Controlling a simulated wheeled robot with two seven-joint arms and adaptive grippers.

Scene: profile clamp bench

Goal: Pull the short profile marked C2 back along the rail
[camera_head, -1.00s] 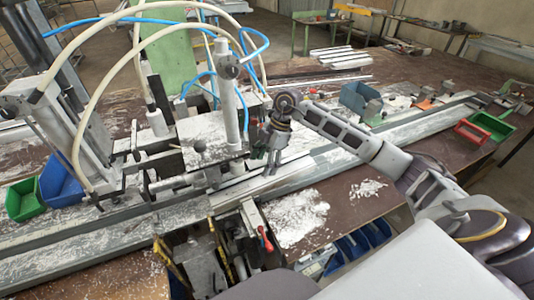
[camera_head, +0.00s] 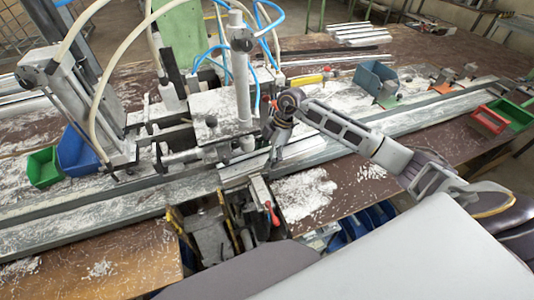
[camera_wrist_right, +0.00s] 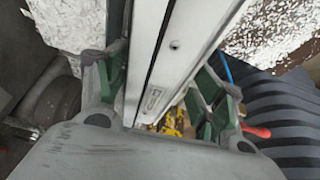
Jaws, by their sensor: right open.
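The short pale metal profile (camera_head: 238,171) lies on the rail (camera_head: 110,207) beside the clamp machine in the head view. In the right wrist view the profile (camera_wrist_right: 166,60) runs lengthwise through the picture, with a hole and a small dark mark on its face; I cannot read the mark surely. My right gripper (camera_head: 273,158) is down at the profile, fingers pointing downward. In the wrist view my right gripper (camera_wrist_right: 160,88) is open, one green finger on each side of the profile; firm contact does not show. My left gripper is in neither view.
The clamp machine (camera_head: 215,125) with hoses stands close left of my right gripper. A red-handled lever (camera_head: 272,213) is in front. Blue (camera_head: 76,152) and green (camera_head: 43,168) bins stand left. A red tray (camera_head: 488,120) lies right. White shavings cover the bench.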

